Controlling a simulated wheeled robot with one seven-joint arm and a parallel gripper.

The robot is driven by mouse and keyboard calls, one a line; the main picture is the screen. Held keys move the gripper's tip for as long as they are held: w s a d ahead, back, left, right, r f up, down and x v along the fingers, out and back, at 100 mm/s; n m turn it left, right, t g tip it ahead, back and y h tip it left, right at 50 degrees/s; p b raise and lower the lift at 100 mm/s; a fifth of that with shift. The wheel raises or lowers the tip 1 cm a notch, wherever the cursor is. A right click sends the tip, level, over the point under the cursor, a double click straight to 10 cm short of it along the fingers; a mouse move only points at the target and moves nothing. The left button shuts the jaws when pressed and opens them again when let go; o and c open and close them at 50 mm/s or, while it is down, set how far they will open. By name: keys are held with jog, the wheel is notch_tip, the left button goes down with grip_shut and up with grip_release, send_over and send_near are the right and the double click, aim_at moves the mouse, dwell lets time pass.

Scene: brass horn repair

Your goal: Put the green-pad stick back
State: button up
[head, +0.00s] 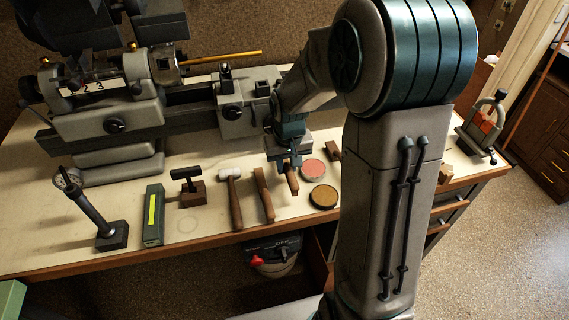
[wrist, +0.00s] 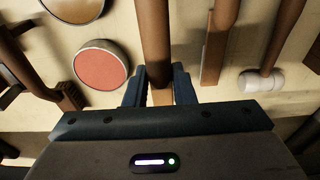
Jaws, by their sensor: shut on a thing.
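My gripper (head: 290,158) is low over the workbench, shut on a brown wooden stick (head: 293,182). In the wrist view the jaws (wrist: 160,88) close around the same stick (wrist: 154,40), which runs away toward the top edge. Its pad and any green on it are hidden, so I cannot confirm which stick it is. I cannot tell whether it touches the bench. A similar wooden stick (head: 264,194) lies just left of it in the head view and right of it in the wrist view (wrist: 218,42).
A red-topped tin (head: 312,169) and a tan-topped tin (head: 324,196) sit right of the held stick. A lathe (head: 115,120) fills the back.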

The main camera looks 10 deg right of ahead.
aim_at(285, 163)
jog(key=shift+w, duration=0.7)
jog(key=f, duration=0.2)
jog(key=shift+w+f+p, duration=0.3)
jog(key=shift+w, duration=0.05)
jog(key=shift+f, duration=0.45)
jog(key=shift+f, duration=0.1)
jog(key=shift+f, duration=0.15)
jog(key=o, duration=0.9)
jog(key=shift+r, duration=0.2)
